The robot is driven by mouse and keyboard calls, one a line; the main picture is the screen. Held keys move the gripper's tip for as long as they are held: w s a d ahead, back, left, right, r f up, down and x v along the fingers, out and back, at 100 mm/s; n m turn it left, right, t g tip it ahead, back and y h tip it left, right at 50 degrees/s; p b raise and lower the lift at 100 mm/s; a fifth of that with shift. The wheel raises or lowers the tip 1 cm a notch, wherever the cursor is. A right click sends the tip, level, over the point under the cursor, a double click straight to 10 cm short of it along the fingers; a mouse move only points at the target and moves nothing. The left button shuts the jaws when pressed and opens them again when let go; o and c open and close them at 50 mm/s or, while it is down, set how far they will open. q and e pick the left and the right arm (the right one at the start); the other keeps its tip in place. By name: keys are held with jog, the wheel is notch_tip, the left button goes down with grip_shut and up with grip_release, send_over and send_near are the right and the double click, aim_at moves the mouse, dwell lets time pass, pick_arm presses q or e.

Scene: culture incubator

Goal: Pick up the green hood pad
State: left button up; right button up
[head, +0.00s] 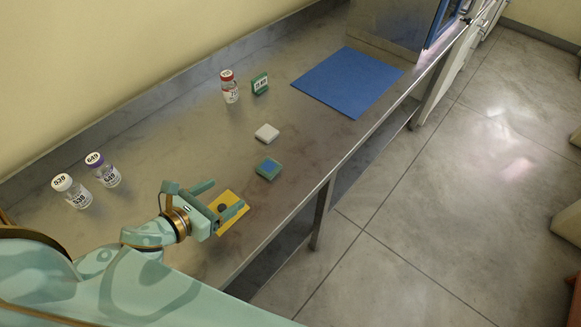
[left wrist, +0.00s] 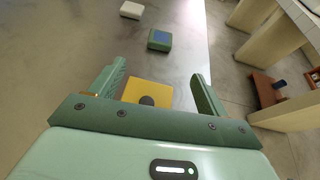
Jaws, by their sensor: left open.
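A small green block with a blue top (head: 268,169), the only green pad-like thing, lies on the steel bench right of centre. It also shows in the left wrist view (left wrist: 159,40), ahead of the fingertips. My left gripper (head: 228,195) is open and empty, short of the green block and apart from it. A flat yellow square with a dark round spot (head: 233,222) lies below my fingers, and in the left wrist view (left wrist: 135,88) it shows between them. My right gripper is not in view.
A white block (head: 267,132) lies beyond the green one. A red-capped vial (head: 229,88) and small green sign (head: 260,84) stand farther back, near a blue mat (head: 345,80). Two labelled vials (head: 104,170) (head: 72,191) stand left. The bench (head: 310,150) drops off at its right edge.

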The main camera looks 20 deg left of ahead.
pick_arm(q)
jog(key=b, duration=0.2)
send_near(267, 169)
jog(key=x, duration=0.2)
jog(key=shift+w+f, duration=0.15)
jog(key=shift+w, duration=0.2)
jog(key=b+x, duration=0.1)
jog(key=x, duration=0.5)
jog(key=shift+w+d+f, duration=0.1)
jog(key=shift+w, duration=0.15)
jog(key=c, duration=1)
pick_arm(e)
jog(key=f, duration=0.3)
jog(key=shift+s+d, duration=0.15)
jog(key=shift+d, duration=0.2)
